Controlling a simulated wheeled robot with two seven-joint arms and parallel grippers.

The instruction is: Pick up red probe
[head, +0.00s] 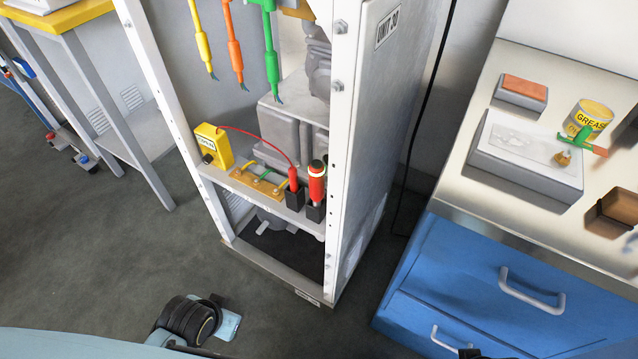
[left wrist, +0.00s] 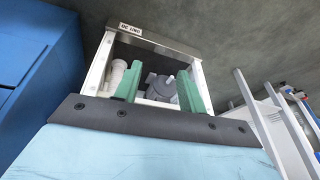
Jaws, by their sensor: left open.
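A red probe (head: 293,181) stands upright in a black holder on the shelf of the open frame in the head view. A red cable (head: 262,136) runs from it to a yellow meter box (head: 213,146). A second, thicker red item (head: 317,182) with a pale band and dark top stands just right of it in its own black holder. My left gripper (left wrist: 160,73) shows in the left wrist view as two green fingers, apart, with nothing between them. The red probe is not visible in that view. My right gripper is not in view.
Yellow, orange and green tools (head: 270,60) hang above the shelf. The frame's white front posts (head: 334,130) flank the opening. A blue cabinet (head: 470,285) stands right, its top holding a grease can (head: 590,117) and blocks.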

